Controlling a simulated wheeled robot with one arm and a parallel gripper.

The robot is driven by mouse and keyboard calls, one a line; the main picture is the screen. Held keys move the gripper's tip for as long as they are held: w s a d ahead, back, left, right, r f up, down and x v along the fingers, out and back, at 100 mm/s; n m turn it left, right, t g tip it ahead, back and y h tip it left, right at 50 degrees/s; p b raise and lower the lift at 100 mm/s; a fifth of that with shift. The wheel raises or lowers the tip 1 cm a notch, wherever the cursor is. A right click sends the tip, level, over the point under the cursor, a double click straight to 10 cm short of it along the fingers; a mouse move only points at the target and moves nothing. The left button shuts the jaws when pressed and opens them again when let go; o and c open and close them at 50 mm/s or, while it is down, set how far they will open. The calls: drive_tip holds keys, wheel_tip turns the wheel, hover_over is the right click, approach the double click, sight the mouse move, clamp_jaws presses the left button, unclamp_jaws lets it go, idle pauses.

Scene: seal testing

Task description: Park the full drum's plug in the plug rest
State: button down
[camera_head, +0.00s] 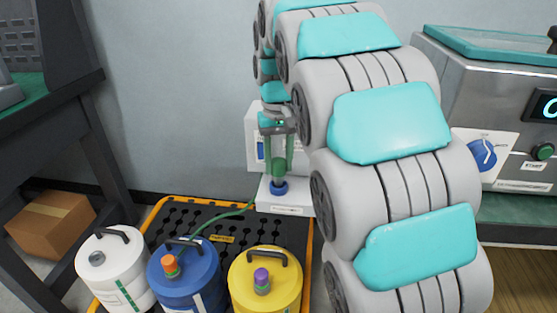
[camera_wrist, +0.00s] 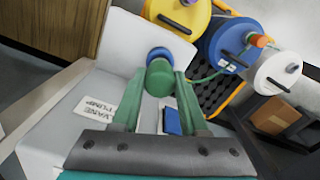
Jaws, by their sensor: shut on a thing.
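My gripper (camera_head: 277,165) is shut on a green cylindrical plug (camera_wrist: 160,77), with a finger on each side. A blue round piece (camera_wrist: 157,54) shows at the plug's far end; in the head view it (camera_head: 278,187) is under the plug, at the pale base of the labelled vane pump (camera_head: 285,201). I cannot tell whether the blue piece is part of the plug or a seat, nor whether it touches the base. A white drum (camera_head: 115,278) has a grey opening or cap. A blue drum (camera_head: 187,288) carries an orange fitting, and a yellow drum (camera_head: 265,287) a purple one. I cannot tell which drum is full.
A green hose (camera_head: 222,221) runs from the blue drum toward the pump. The drums stand on a black grated pallet with a yellow rim (camera_head: 309,247). A cardboard box (camera_head: 50,224) lies at the left. A steel machine (camera_head: 500,120) stands at the right.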

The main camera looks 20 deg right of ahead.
drive_tip(key=shift+f, duration=0.7)
drive_tip(key=shift+c, duration=1.8)
unclamp_jaws()
drive_tip(key=shift+r+b, duration=0.4)
drive_tip(key=shift+r, duration=3.45)
drive_tip(key=s+f, duration=0.6)
drive_tip(key=s, duration=0.4)
drive_tip(key=s+f+g, duration=0.1)
drive_tip(key=s+f, duration=0.5)
drive_tip(key=s, duration=0.5)
drive_tip(key=s+f, duration=0.6)
drive_tip(key=s, duration=0.5)
drive_tip(key=shift+s+f+g, duration=0.2)
drive_tip(key=shift+g, duration=0.2)
